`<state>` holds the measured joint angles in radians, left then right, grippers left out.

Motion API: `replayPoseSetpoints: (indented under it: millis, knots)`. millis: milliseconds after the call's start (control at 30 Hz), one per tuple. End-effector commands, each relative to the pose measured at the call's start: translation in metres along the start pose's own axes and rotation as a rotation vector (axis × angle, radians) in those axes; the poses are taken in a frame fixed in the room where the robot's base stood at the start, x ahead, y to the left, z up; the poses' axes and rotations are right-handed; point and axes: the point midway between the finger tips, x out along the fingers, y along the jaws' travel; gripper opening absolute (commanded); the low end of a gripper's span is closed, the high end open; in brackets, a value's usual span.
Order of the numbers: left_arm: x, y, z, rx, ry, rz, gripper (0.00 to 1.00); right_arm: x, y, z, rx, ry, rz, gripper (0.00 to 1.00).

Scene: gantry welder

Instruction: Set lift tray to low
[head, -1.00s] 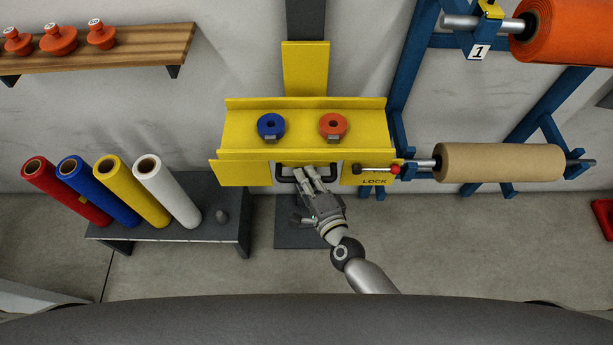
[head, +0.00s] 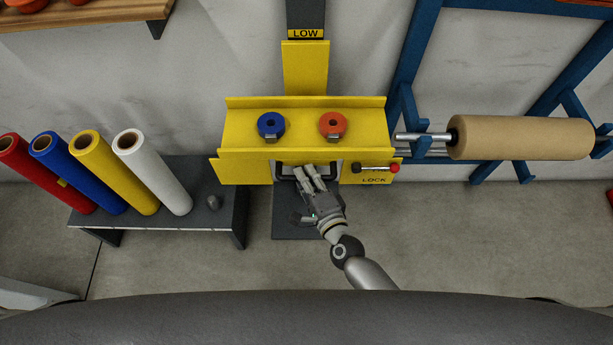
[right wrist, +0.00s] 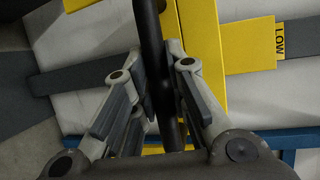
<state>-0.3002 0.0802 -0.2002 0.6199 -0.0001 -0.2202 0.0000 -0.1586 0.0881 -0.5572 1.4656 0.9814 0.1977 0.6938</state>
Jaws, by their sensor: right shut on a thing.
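The yellow lift tray (head: 240,130) hangs on a dark upright column (head: 305,14). A yellow LOW label (head: 305,33) shows on the column just above the tray's back plate, and also in the right wrist view (right wrist: 279,40). My right gripper (head: 305,174) is shut on the black handle (head: 284,172) at the tray's front. In the right wrist view the handle bar (right wrist: 150,35) runs between the fingers (right wrist: 158,92). A lock lever with a red knob (head: 395,168) sits above the LOCK lettering. My left gripper is not in view.
A blue ring (head: 271,125) and an orange ring (head: 333,124) sit on the tray. Colored rolls (head: 105,170) stand on a dark bench (head: 225,205) at left. A brown roll (head: 520,138) hangs on a blue rack (head: 415,60) at right.

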Motion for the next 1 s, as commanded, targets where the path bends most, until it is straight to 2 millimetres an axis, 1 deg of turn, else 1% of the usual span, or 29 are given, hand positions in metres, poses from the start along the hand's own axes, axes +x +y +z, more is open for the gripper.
replayPoseSetpoints:
  millis: [33,200,233,300,400,667,767,867,1000]
  knots:
    - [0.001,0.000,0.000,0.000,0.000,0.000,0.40,-0.003,0.011,0.001,-0.001,-0.005,0.022,0.00]
    - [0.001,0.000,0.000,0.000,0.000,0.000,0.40,-0.004,0.011,0.001,0.000,-0.005,0.023,0.00]
    - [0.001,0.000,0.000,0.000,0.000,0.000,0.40,-0.004,0.011,0.001,0.000,-0.005,0.023,0.17]
    - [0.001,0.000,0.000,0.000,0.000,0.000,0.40,-0.004,0.011,0.001,0.000,-0.005,0.023,0.26]
    - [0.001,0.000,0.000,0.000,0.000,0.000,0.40,-0.003,0.010,0.001,-0.001,-0.005,0.021,0.37]
    - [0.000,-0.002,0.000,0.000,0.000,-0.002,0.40,-0.002,0.006,0.001,-0.001,-0.002,0.012,0.37]
    - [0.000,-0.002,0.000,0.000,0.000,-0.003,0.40,-0.006,0.006,0.001,0.000,-0.002,0.011,0.37]
    - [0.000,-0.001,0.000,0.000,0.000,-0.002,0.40,-0.017,0.006,0.001,0.000,-0.002,0.012,0.37]
    - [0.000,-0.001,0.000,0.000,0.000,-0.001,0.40,-0.044,0.006,0.000,-0.001,-0.002,0.014,0.37]
